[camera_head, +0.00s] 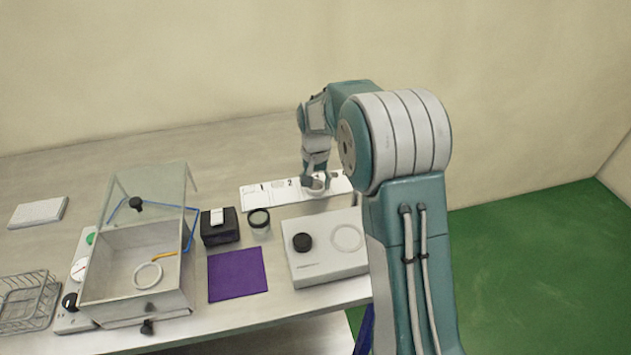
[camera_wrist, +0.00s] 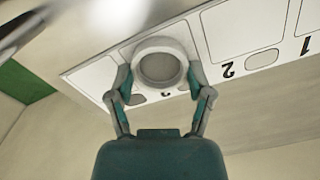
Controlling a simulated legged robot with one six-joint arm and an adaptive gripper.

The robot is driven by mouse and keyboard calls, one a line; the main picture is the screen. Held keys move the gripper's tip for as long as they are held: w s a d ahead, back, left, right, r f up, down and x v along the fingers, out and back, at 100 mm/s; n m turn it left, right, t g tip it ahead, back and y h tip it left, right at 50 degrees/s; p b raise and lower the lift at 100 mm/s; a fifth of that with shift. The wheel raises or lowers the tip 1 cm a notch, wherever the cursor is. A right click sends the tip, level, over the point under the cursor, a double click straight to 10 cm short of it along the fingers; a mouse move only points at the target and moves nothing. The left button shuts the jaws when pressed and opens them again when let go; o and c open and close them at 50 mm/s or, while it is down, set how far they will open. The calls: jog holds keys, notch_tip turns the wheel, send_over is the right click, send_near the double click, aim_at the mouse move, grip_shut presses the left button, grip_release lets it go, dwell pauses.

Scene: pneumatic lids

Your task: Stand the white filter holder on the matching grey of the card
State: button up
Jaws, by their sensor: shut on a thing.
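The white filter holder (camera_wrist: 183,52), a round cup with a greyish inside, is between the fingers of my gripper (camera_wrist: 160,78) in the wrist view. The fingers are shut on its two sides. It also shows under my gripper (camera_head: 316,181) in the head view, small and partly hidden. The white card (camera_head: 262,196) lies at the back of the bench, with numbered fields and grey patches. In the wrist view the holder is over the field marked 3 of the card (camera_wrist: 225,40). I cannot tell whether it touches the card. Field 2's grey patch (camera_wrist: 262,58) is uncovered.
A light box (camera_head: 325,262) with a black cap and a white ring stands in front of the card. A black block (camera_head: 220,232), a dark round jar (camera_head: 259,219) and a purple mat (camera_head: 237,274) lie left of it. A clear-lidded chamber (camera_head: 135,300) stands open farther left.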

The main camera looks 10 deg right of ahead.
aim_at(314, 187)
jog(key=o, duration=1)
jog(key=shift+a+f, duration=0.1)
jog(key=shift+a, duration=0.15)
jog(key=shift+r, duration=0.3)
notch_tip(314, 187, up, 12)
jog(key=s+r+n+t, duration=0.1)
jog(key=s+r+t, duration=0.1)
jog(key=s+r, duration=0.5)
jog(key=s+f+n+t, duration=0.2)
jog(key=s+n+t, duration=0.1)
jog(key=s, duration=2.1)
jog(key=shift+s+n+t, duration=0.15)
jog(key=shift+n+t, duration=0.15)
